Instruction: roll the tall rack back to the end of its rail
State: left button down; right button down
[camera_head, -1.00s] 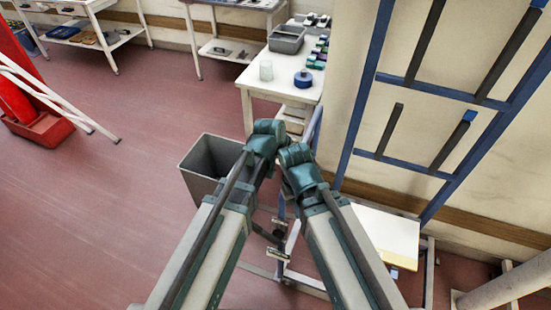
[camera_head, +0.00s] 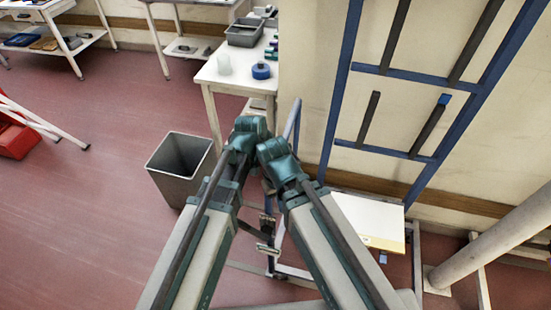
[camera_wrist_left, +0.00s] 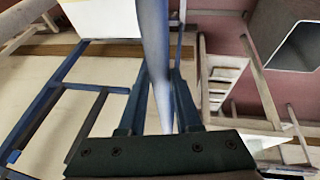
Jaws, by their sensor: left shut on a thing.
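The tall rack (camera_head: 340,100) has a blue frame with cross rungs and dark bars; it stands at the right in the head view, in front of the cream wall. It also shows at the left in the left wrist view (camera_wrist_left: 100,88). My left gripper (camera_wrist_left: 160,80) is shut on a blue-grey upright post (camera_wrist_left: 154,35), which runs between its fingers. I cannot tell how this post joins the frame. In the head view, my two forearms cover much of the area around the hold. I cannot make out my right gripper's jaws.
A grey bin (camera_head: 180,172) stands on the red floor left of my arms. A white table (camera_head: 235,78) with a grey tray and a blue roll is behind it. A pale board (camera_head: 365,218) lies low at right, near a thick pipe (camera_head: 500,238).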

pick_arm(q)
jog(key=shift+s+d, duration=0.1)
jog(key=shift+d, duration=0.1)
jog(key=c, duration=0.6)
grip_release()
jog(key=shift+d, duration=0.15)
jog(key=shift+r, duration=0.15)
jog(key=shift+s+a+r+p, duration=0.15)
jog(key=shift+a+r+p, duration=0.15)
jog(key=shift+r+p, duration=0.35)
jog(key=p+v, duration=1.1)
jog(key=v, duration=0.1)
jog(key=shift+s+a, duration=0.1)
